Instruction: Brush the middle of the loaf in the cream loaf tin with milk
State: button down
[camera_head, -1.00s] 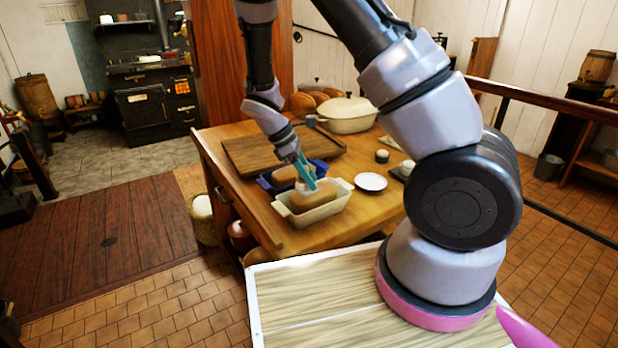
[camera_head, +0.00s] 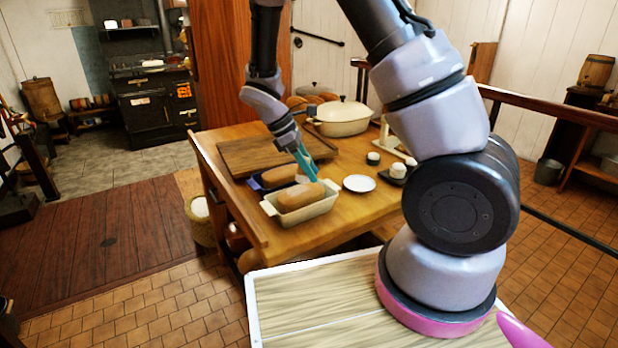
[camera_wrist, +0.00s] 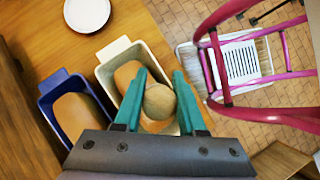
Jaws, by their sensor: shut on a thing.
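The cream loaf tin (camera_head: 318,209) stands on the wooden table with a brown loaf (camera_head: 298,196) in it. In the wrist view the cream tin (camera_wrist: 116,46) and its loaf (camera_wrist: 127,73) lie below my fingers, partly hidden by them. My gripper (camera_head: 314,175) is at the tin's far side, near the loaf. In the wrist view its teal fingers (camera_wrist: 159,84) are shut on a tan round-ended thing (camera_wrist: 159,102), which looks like the brush handle seen end-on. The bristles are hidden there, and I cannot tell whether they touch the loaf.
A blue loaf tin (camera_wrist: 74,76) with another loaf (camera_wrist: 82,121) stands right beside the cream tin. A white plate (camera_head: 359,183), small pots (camera_head: 373,158), a dark wooden board (camera_head: 240,158) and a cream lidded casserole (camera_head: 340,119) share the table.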

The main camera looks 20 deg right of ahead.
jog(key=shift+r, duration=1.95)
